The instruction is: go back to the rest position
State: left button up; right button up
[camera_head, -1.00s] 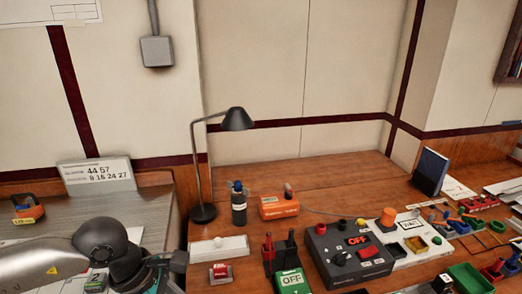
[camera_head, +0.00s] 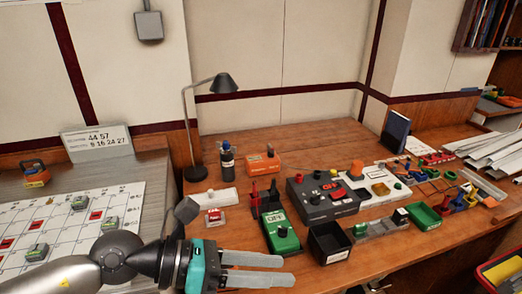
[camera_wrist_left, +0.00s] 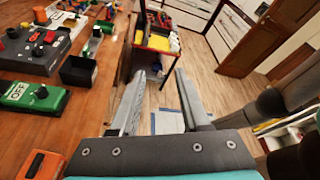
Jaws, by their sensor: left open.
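My left gripper (camera_head: 258,268) comes in from the lower left in the head view, near the front edge of the wooden desk. Its two grey fingers are apart with nothing between them. In the left wrist view the open fingers (camera_wrist_left: 163,100) point out past the desk edge over the floor. A green box marked OFF (camera_head: 281,232) and a black open bin (camera_head: 329,243) lie just beyond the fingers in the head view. My right gripper is not in view.
A grey control box (camera_head: 322,197), a black lamp (camera_head: 195,172) and a green tray (camera_head: 425,216) stand on the desk (camera_head: 370,262). A white grid board (camera_head: 60,222) with small blocks lies at left. A cart (camera_wrist_left: 157,42) stands on the floor (camera_wrist_left: 195,75).

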pick_arm(q)
notch_tip(320, 180, up, 7)
jog(key=w+d+n+t+h, duration=0.2)
jog(key=n+t+h, duration=0.2)
jog(key=n, duration=0.2)
jog(key=w+a+r+n+t+y, duration=0.4)
jog(key=w+a+n+t, duration=0.15)
jog(key=n+t, duration=0.7)
jog(key=a+f+n+g+y, duration=0.5)
jog(key=a+f+n+y, duration=1)
jog(key=n, duration=0.6)
jog(key=s+d+f+n+g+h, duration=0.1)
jog(key=s+f+n+g, duration=0.7)
jog(key=s+f, duration=0.9)
notch_tip(320, 180, down, 20)
jog(key=s+m+g+b, duration=0.1)
jog(key=s+m+g, duration=0.1)
jog(key=g, duration=0.1)
jog(key=s+a+f+g+b, duration=0.1)
jog(key=s+a+f, duration=0.1)
jog(key=s+f, duration=1.4)
jog(key=shift+a+f+b, duration=0.25)
jog(key=shift+f+b, duration=0.15)
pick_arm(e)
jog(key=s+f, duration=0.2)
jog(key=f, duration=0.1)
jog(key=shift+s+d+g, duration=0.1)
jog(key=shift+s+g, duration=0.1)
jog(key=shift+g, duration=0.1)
